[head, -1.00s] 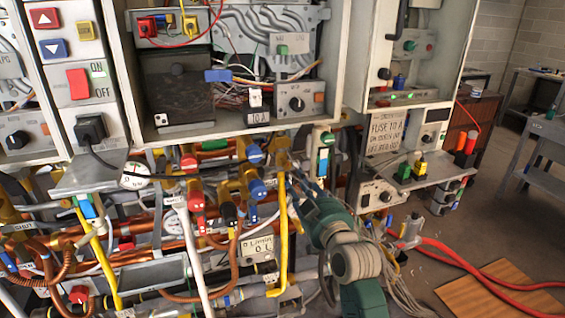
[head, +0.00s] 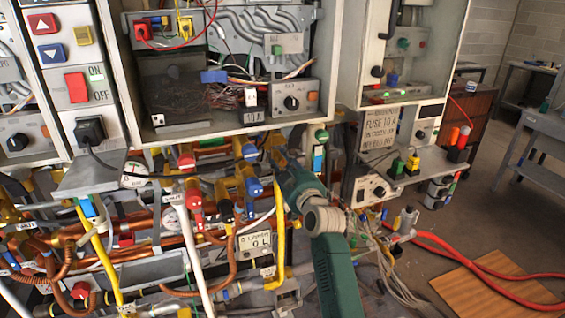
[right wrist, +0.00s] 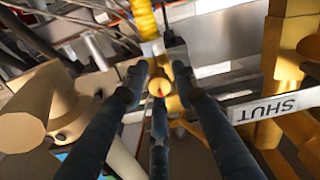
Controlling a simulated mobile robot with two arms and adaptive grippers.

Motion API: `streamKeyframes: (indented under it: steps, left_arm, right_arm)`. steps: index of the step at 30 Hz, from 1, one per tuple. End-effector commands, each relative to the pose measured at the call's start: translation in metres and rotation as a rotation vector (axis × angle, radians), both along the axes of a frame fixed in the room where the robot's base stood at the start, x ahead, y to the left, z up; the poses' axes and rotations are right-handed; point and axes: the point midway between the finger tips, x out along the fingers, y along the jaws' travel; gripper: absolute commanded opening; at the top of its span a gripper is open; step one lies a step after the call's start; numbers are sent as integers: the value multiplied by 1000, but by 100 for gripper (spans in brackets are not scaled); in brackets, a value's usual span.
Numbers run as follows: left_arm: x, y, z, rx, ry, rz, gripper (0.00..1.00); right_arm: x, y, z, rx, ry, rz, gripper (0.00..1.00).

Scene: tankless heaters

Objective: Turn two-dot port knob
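No two-dot mark that I can make out sits beside a port knob, so I cannot tell which knob is the two-dot one. Blue knobs (head: 254,188) and red knobs (head: 195,197) stand on the pipework below the cabinets. My right gripper (right wrist: 160,82) has its dark fingers spread apart. A yellow round-ended part (right wrist: 158,88) with a small red spot shows between the fingertips; I cannot tell whether they touch it. In the head view my right wrist hides most of the fingers, near the yellow fittings. My left gripper is not in view.
A SHUT tag (right wrist: 275,107) hangs on yellow fittings right of the fingers. A yellow pipe (head: 281,240) runs down beside my right arm. Cabinets (head: 230,135) overhang the pipework. Red hoses (head: 470,262) lie on the floor at right.

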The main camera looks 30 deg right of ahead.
Motion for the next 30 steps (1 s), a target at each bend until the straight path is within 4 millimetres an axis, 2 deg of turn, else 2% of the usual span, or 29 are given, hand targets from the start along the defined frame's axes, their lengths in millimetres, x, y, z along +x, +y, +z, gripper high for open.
streamKeyframes:
  steps: [2,6,20,30]
  left_arm:
    - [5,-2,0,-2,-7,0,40]
    - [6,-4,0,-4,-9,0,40]
    - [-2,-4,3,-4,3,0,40]
    - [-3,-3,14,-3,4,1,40]
  right_arm:
    - [0,0,0,0,0,0,26]
    - [0,0,0,0,0,0,0]
    - [-1,0,0,-78,20,1,0]
    - [0,1,1,-342,84,3,0]
